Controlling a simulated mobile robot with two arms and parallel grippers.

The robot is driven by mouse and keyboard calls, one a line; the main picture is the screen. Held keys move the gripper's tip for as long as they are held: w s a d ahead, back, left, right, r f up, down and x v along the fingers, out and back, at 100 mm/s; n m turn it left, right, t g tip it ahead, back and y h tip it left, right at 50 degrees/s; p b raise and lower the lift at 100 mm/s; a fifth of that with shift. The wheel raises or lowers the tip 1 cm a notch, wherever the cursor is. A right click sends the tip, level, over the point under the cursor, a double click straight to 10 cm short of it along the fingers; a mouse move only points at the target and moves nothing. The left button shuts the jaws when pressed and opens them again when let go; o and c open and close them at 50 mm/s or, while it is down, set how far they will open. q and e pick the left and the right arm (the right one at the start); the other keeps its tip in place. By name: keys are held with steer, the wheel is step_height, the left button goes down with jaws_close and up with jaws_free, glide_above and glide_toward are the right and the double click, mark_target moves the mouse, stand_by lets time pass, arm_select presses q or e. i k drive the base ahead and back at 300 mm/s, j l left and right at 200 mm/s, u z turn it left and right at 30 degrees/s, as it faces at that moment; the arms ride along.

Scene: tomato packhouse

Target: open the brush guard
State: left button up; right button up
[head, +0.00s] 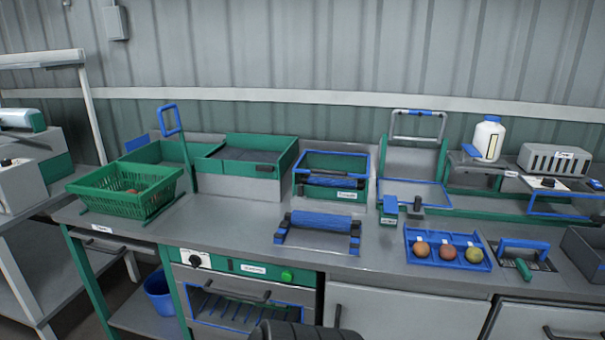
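No part is clearly readable as the brush guard. A green box with a blue rim (331,156) stands mid-counter, with a dark and blue roller (333,181) across its front and a small white label. In front of it, a blue roller on a stand (318,221) lies across the counter. Below the counter, a green-framed unit has a blue-edged window front (244,310) with a dark handle; the front looks shut, and blue slats show behind it. Neither of my grippers can be made out; only a dark ribbed shape shows at the bottom edge.
A green basket (113,196) and a green bin (235,188) stand at left. A blue tray (411,258) with three round fruits, a white bottle (488,139) and a grey vented box (553,160) are at right. Counter space is clear left of the roller stand.

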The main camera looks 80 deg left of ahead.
mark_target(343, 174)
steer(key=u, duration=2.5)
steer(key=i+j+z, duration=0.1)
steer(key=j+z, duration=0.2)
steer(key=z, duration=0.15)
steer(key=j+z, duration=0.4)
steer(key=i+l, duration=0.05)
steer(key=l, duration=0.05)
